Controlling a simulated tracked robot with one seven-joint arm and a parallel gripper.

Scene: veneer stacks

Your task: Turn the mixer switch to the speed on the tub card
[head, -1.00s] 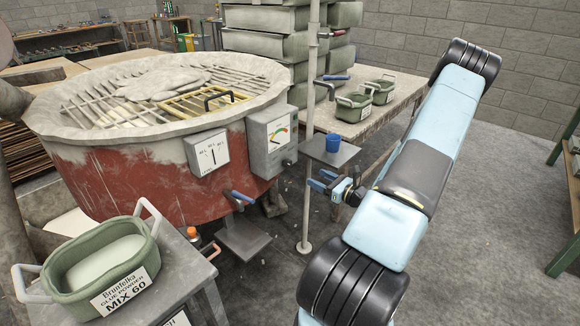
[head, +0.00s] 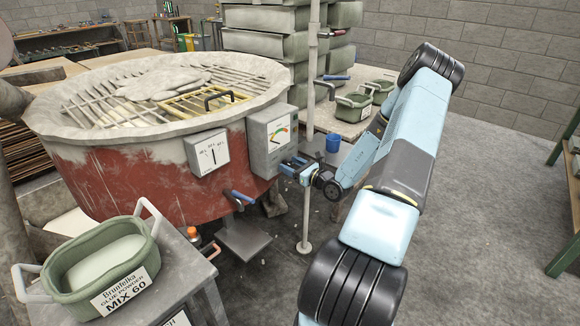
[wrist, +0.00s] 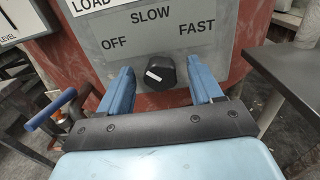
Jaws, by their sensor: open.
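The mixer switch is a black knob (wrist: 161,73) on a grey panel (wrist: 110,50) marked OFF, SLOW and FAST. Its white mark points to the upper left, toward OFF. My gripper (wrist: 159,66) is open, with one blue finger on each side of the knob; I cannot tell whether they touch it. In the head view my gripper (head: 288,166) is at the lower right of the grey control box (head: 262,150) on the red mixer (head: 110,180). The green tub (head: 100,255) at the lower left has a card (head: 125,292) reading "Brunfelka GLUE POWDER MIX 60".
A blue cup (head: 333,143) stands on a small shelf behind my gripper. A blue-handled lever (head: 243,197) sticks out below the control box. More green tubs (head: 354,107) stand on the table behind. A vertical pole (head: 307,220) is close to my gripper.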

